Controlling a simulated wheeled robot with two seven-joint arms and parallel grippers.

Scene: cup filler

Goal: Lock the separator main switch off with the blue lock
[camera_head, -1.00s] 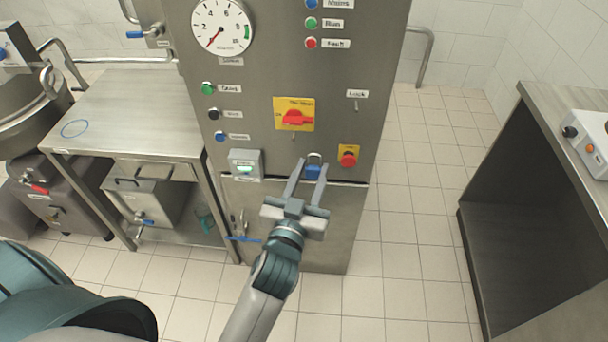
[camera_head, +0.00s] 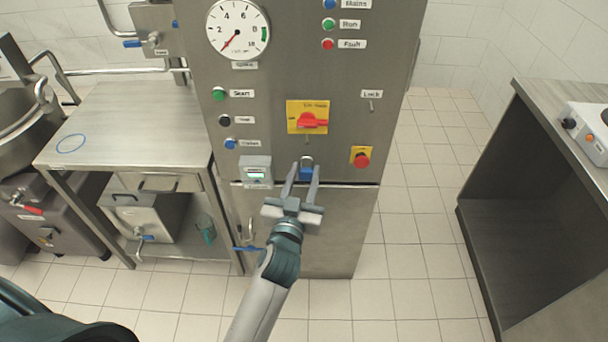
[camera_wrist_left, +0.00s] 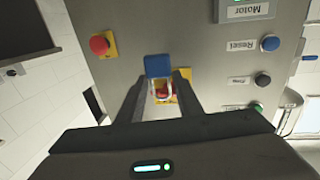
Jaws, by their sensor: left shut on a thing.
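The main switch (camera_head: 308,119) is a red handle on a yellow plate on the steel cabinet front; its handle lies level. A small tab hangs below the plate. The blue lock (camera_head: 306,174) is between the fingers of my left gripper (camera_head: 302,171), shut on it, just below the switch and apart from it in the head view. In the left wrist view the blue lock (camera_wrist_left: 158,66) is at the fingertips of my left gripper (camera_wrist_left: 158,78), its pale shackle in front of the partly hidden red and yellow switch (camera_wrist_left: 163,91). My right gripper is out of view.
A red emergency button (camera_head: 362,160) on yellow sits right of the lock. A small grey display box (camera_head: 256,171) sits to the left. A "Lock" label with a bare hook (camera_head: 371,106) is upper right. A steel table (camera_head: 120,120) stands left; floor right of the cabinet is clear.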

